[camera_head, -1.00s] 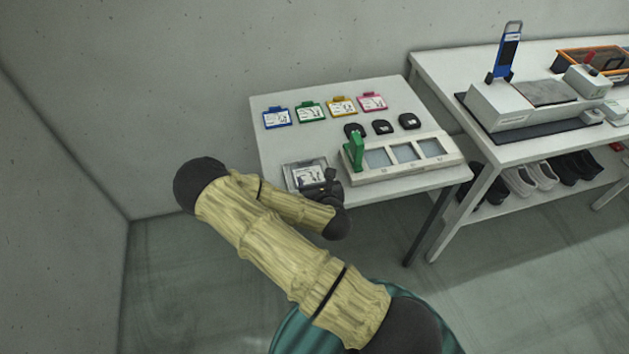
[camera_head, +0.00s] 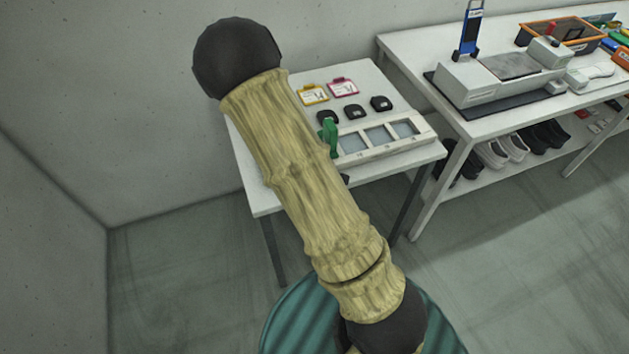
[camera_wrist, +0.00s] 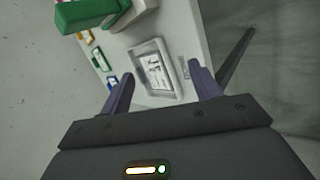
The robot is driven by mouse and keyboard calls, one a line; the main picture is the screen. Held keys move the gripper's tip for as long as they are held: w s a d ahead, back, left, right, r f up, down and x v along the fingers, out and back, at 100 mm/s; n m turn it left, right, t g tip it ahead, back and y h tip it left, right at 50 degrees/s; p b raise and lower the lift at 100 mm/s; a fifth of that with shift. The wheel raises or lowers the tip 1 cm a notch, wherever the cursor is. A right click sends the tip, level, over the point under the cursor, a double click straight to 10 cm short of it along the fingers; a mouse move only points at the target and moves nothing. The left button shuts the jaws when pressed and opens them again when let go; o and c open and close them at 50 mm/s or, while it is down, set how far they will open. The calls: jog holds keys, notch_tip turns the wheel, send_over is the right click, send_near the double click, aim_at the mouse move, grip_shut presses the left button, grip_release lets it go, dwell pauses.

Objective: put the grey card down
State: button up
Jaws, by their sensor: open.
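The grey card (camera_wrist: 156,73) lies in a shallow light-grey tray (camera_wrist: 168,96) near the table edge in the wrist view. White, printed parts of the card show. My gripper (camera_wrist: 158,68) is open, with its two dark fingers apart and nothing between them. In the wrist picture the fingers frame the tray from both sides, and the card appears apart from them.
Yellow (camera_head: 313,94) and pink (camera_head: 343,87) cards lie on the white table (camera_head: 375,82). Several black pieces lie before them. A panel with several windows (camera_head: 384,139) and an upright green part (camera_head: 329,137) stand at the front. A second table holds a machine (camera_head: 500,75).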

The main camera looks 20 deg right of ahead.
jog(key=s+a+r+m+g+y, duration=0.2)
jog(key=s+a+r+m+g, duration=0.1)
jog(key=s+r+m, duration=1)
notch_tip(320, 180, up, 2)
jog(key=shift+s+r+m+g+y, duration=0.1)
jog(key=shift+s+m+g+y, duration=0.2)
jog(key=shift+m+g, duration=0.75)
